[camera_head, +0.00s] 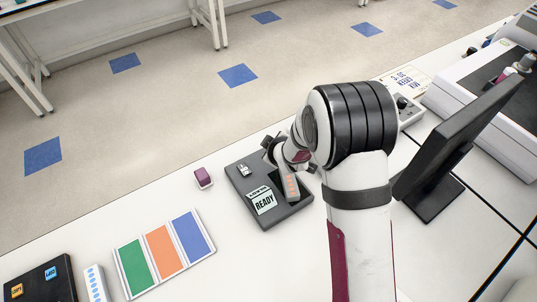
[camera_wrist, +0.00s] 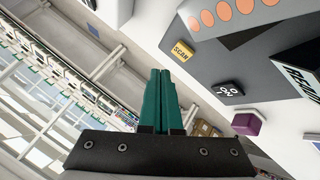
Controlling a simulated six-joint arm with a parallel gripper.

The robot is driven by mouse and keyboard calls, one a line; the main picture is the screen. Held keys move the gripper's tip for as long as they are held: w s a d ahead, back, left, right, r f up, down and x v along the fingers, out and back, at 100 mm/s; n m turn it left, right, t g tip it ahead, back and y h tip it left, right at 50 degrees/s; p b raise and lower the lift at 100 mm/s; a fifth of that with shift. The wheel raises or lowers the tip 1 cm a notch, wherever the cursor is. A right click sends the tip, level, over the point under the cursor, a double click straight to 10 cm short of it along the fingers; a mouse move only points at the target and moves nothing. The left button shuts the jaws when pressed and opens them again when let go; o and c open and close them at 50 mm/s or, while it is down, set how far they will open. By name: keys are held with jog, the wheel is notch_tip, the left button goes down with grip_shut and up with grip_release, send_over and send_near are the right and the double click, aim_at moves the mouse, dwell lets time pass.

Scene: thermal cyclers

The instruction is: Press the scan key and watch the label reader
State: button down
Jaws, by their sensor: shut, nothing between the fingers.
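The label reader (camera_head: 240,181) is a dark grey slab on the white bench. Its small display (camera_head: 263,201) reads READY in the head view; in the wrist view the display (camera_wrist: 301,75) is cut off at the edge. The yellow scan key (camera_wrist: 181,51) shows in the wrist view, marked SCAN; in the head view I cannot make it out behind my arm. My gripper (camera_wrist: 160,71) has teal fingers, shut together and empty. In the wrist view their tips are left of and below the key, apart from it. In the head view my gripper (camera_head: 271,150) is at the reader's far edge, partly hidden.
A white strip with orange dots (camera_head: 291,187) is at the reader's right side. A purple block (camera_head: 203,178) stands left of the reader. Coloured panels (camera_head: 163,252) lie front left; a monitor (camera_head: 455,145) stands right.

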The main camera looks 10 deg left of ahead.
jog(key=shift+f, duration=0.95)
dwell(1.3)
jog(key=shift+f, duration=0.4)
jog(key=shift+f, duration=0.4)
dwell(0.4)
jog(key=shift+r, duration=0.85)
jog(key=shift+r, duration=2.5)
